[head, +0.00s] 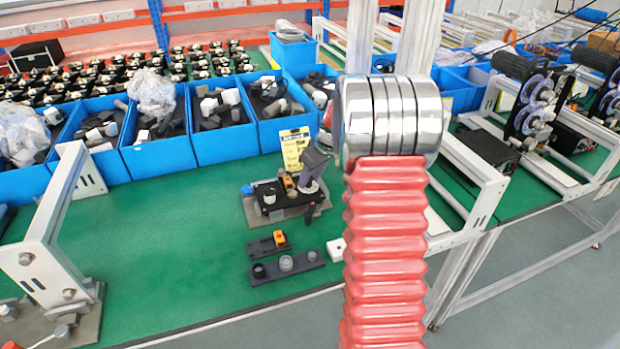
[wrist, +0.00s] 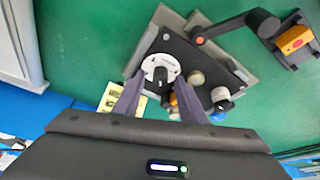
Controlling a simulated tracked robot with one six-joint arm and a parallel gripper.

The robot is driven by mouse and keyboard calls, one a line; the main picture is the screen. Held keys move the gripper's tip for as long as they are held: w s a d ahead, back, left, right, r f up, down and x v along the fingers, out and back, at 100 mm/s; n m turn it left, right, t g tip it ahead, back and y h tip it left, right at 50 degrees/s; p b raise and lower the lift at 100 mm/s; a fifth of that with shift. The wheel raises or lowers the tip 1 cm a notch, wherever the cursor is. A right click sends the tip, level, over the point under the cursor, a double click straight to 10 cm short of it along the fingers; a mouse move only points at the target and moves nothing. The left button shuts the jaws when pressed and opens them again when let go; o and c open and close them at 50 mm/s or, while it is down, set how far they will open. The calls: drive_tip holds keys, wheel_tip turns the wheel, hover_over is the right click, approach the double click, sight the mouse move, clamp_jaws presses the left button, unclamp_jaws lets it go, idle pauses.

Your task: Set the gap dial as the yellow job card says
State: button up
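The gap dial (wrist: 155,62) is a white disc with a black knob (wrist: 164,76) on a dark panel in the wrist view. My gripper (wrist: 158,82) is open, with one grey-purple finger on each side of the knob in the picture. I cannot tell whether the fingers touch it. The dial's scale is too small to read. The yellow job card (head: 293,148) stands behind the panel in the head view; its writing is too small to read. Its edge also shows in the wrist view (wrist: 110,97). In the head view the dark panel (head: 268,196) sits on a grey plate.
In front of the panel are a dark block with an orange switch (head: 280,239), a dark strip with several round knobs (head: 287,264) and a small white block (head: 336,248). Blue bins (head: 224,142) line the back.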

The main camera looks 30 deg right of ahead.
drive_tip(key=shift+w+f, duration=0.15)
drive_tip(key=shift+f, duration=0.25)
clamp_jaws()
